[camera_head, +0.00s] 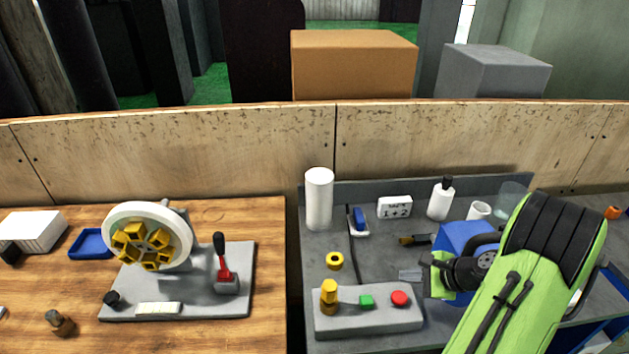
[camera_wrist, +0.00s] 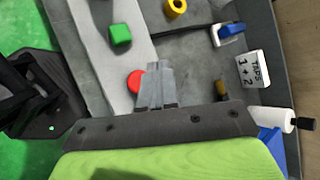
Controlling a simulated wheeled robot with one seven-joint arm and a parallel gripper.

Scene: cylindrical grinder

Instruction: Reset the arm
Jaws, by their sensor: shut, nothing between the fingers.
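My gripper (camera_head: 411,274) hangs over the grey bench on the right, at the end of my green arm. In the wrist view its two grey fingers (camera_wrist: 158,75) are together with nothing between them. Below it is the grey control box (camera_head: 338,324) with a green button (camera_head: 366,301), a red button (camera_head: 399,298) and a yellow knob (camera_head: 329,292). In the wrist view the fingertips overlap the area beside the red button (camera_wrist: 135,80); I cannot tell the height between them. The green button (camera_wrist: 120,34) is clear of the fingers.
Behind the gripper are a blue box (camera_head: 462,240), a white bottle (camera_head: 440,199), a white cylinder (camera_head: 319,200) and a small sign (camera_head: 395,207). A grinder wheel (camera_head: 147,237) with a red-based lever (camera_head: 224,275) stands on the wooden table. A wooden wall (camera_head: 240,150) runs behind.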

